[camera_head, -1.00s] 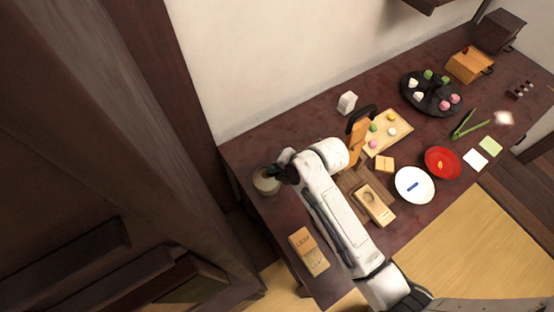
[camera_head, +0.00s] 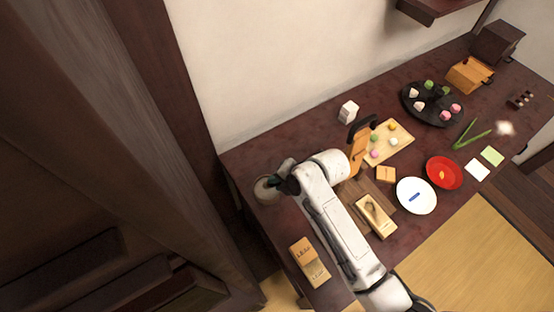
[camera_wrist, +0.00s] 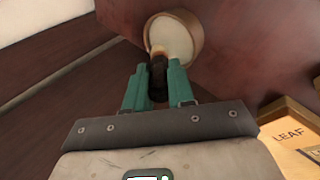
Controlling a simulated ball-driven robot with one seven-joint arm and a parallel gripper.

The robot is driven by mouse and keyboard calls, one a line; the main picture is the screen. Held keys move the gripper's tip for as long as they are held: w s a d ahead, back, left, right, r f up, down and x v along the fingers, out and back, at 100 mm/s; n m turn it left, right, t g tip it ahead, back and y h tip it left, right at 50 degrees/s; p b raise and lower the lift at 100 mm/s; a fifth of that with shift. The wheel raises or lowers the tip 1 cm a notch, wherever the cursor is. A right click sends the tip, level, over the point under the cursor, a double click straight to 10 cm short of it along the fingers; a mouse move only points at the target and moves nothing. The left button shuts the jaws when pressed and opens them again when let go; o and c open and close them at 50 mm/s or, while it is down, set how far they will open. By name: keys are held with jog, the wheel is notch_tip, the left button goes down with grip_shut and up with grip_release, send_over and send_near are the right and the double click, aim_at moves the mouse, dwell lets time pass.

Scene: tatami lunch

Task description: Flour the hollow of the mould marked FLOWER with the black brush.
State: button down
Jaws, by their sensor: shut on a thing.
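My gripper (camera_wrist: 157,70), with teal fingers, is shut on the black brush (camera_wrist: 158,84) in the wrist view. The brush's tan end is over or in a round wooden bowl of white flour (camera_wrist: 172,36); I cannot tell whether it touches the flour. In the head view my gripper (camera_head: 284,184) is at the bowl (camera_head: 262,190), on the table's left end, and hides the brush. A wooden mould with a hollow (camera_head: 375,216) lies right of my arm; its marking is unreadable.
Right of my arm are a white plate (camera_head: 404,204), a red bowl (camera_head: 456,183), a board with sweets (camera_head: 397,150) and a black tray (camera_head: 442,119). An upright wooden piece (camera_head: 357,150) stands close to my arm. A white block (camera_head: 348,111) stands near the wall.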

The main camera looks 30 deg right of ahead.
jog(key=shift+s+f+b, duration=0.15)
jog(key=shift+f+b, duration=0.5)
jog(key=shift+f, duration=0.3)
dwell(1.4)
jog(key=r+p, duration=0.3)
jog(key=shift+w+d+r, duration=0.1)
jog(key=shift+w+d, duration=0.1)
jog(key=shift+w, duration=0.1)
jog(key=shift+a+r+p, duration=0.15)
jog(key=shift+r+p, duration=1.1)
jog(key=shift+r, duration=0.7)
jog(key=shift+f, duration=0.15)
